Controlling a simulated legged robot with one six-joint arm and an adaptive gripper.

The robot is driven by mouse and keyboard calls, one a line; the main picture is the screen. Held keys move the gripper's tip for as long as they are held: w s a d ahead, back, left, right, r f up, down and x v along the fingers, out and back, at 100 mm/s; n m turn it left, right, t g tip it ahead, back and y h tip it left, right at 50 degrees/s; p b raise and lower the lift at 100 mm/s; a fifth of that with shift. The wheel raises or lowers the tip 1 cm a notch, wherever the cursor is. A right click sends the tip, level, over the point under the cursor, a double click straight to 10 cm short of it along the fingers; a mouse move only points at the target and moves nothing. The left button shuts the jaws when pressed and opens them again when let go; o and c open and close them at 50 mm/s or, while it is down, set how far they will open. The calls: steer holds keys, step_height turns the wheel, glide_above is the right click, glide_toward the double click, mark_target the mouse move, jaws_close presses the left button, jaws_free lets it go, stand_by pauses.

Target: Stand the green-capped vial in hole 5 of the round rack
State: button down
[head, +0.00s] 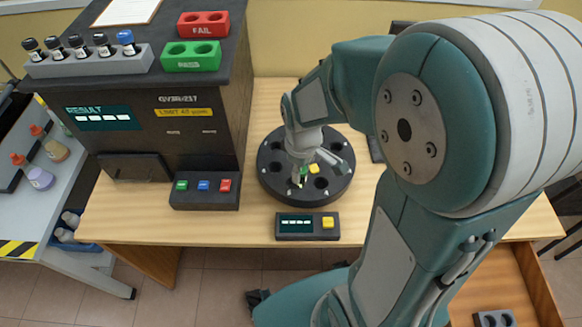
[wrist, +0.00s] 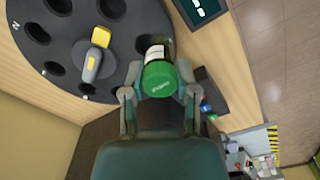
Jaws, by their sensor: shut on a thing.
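The green-capped vial (wrist: 160,78) is between the two fingers of my gripper (wrist: 158,88), which is shut on it. Its cap faces the wrist camera, and its glass body with a white label points toward the round rack. The vial's lower end is over or in a hole near the rim; I cannot tell how deep. The black round rack (wrist: 65,25) has several dark holes and a yellow-topped knob in its middle. In the head view my gripper (head: 300,181) is over the rack (head: 335,192). I cannot read the number of the hole under the vial.
A small display box with a yellow button (head: 327,222) stands in front of the rack. The dark analyser (head: 200,90) and its three-button panel (head: 204,188) are to the left. A grey holder of vials (head: 90,62), a red FAIL block (head: 203,24) and a green PASS block (head: 191,56) sit on top.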

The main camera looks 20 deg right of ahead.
steer(key=shift+w+a+f, duration=0.1)
steer(key=shift+w+f, duration=0.65)
steer(key=shift+f, duration=0.65)
steer(key=shift+w+a+f, duration=0.1)
steer(key=shift+w+f, duration=0.6)
steer(key=shift+f, duration=0.7)
steer(key=shift+w+f, duration=0.75)
steer(key=shift+f, duration=0.65)
steer(key=shift+c, duration=1.9)
jaws_free()
